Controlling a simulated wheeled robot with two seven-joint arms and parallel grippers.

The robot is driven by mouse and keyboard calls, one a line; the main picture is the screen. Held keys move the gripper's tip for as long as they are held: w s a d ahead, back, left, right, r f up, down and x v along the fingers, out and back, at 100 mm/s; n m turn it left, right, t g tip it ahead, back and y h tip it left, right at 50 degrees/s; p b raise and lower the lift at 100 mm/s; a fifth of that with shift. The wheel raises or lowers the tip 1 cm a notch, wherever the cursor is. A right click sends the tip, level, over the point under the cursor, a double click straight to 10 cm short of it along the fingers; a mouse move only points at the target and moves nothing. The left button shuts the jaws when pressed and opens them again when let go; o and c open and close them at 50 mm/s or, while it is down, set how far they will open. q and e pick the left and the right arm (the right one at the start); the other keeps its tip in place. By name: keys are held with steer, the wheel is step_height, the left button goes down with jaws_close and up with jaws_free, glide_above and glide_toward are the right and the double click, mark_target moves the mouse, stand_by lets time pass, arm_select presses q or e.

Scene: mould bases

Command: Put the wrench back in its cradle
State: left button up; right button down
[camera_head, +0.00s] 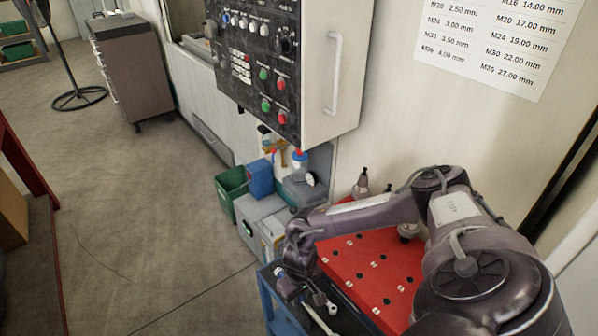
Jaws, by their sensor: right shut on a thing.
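My right gripper (296,290) is at the lower middle, beyond the left edge of a red board with holes (372,268). It is shut on the silver wrench (318,318), whose shaft runs down toward the bottom edge of the picture. The fingertips are small and partly hidden by my own wrist. I cannot make out the wrench's cradle. My left gripper is not in view.
The red board sits on a blue-framed cart (268,293). Tool holders (360,184) stand at its far edge. A grey box (262,222), a green bin (231,190) and bottles stand behind. A machine control panel (262,60) overhangs them.

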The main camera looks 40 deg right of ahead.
steer(key=shift+r, duration=0.1)
stand_by(0.3)
steer(key=shift+f+b, duration=0.3)
steer(key=shift+f, duration=0.6)
steer(key=shift+p, duration=0.4)
steer(key=shift+p, duration=0.3)
steer(key=shift+f, duration=0.1)
